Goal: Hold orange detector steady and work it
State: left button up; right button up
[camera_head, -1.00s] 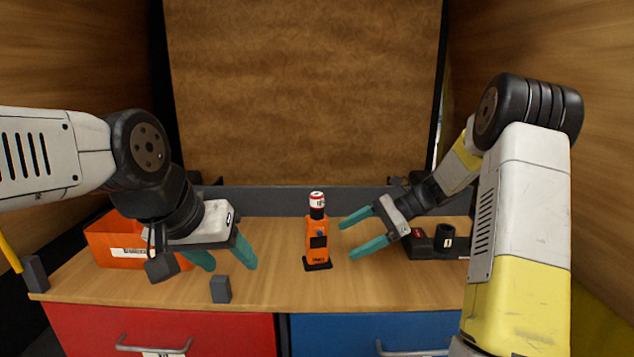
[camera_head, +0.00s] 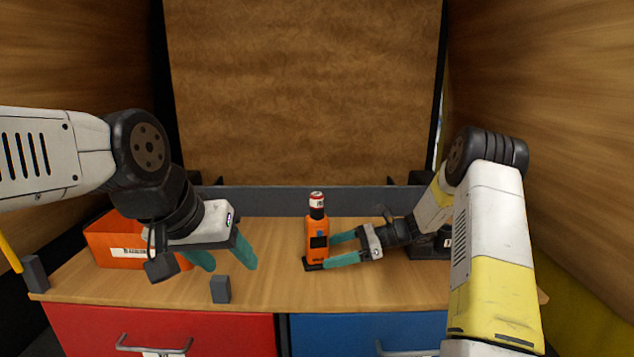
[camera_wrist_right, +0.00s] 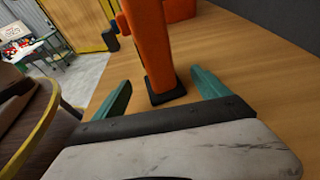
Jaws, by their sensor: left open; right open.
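The orange detector (camera_head: 317,240) stands upright on its black base in the middle of the bench, with a red and white cap on top. My right gripper (camera_head: 336,249) is open at the detector's right side, its teal fingers pointing at the body. In the right wrist view the detector (camera_wrist_right: 152,40) rises ahead, between the lines of the two spread fingers (camera_wrist_right: 160,93); I cannot tell whether they touch it. My left gripper (camera_head: 222,258) is open and empty, left of the detector above the bench.
An orange bin (camera_head: 116,243) stands at the bench's left. A small grey block (camera_head: 220,289) sits below my left gripper. A dark holder (camera_head: 424,245) is partly hidden behind my right arm. Bare wood (camera_head: 290,291) lies in front of the detector.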

aim_at(321, 253)
jog(key=shift+x, duration=1.7)
jog(key=c, duration=1.9)
pick_arm(q)
grip_shut()
pick_arm(e)
jog(key=shift+o, duration=0.2)
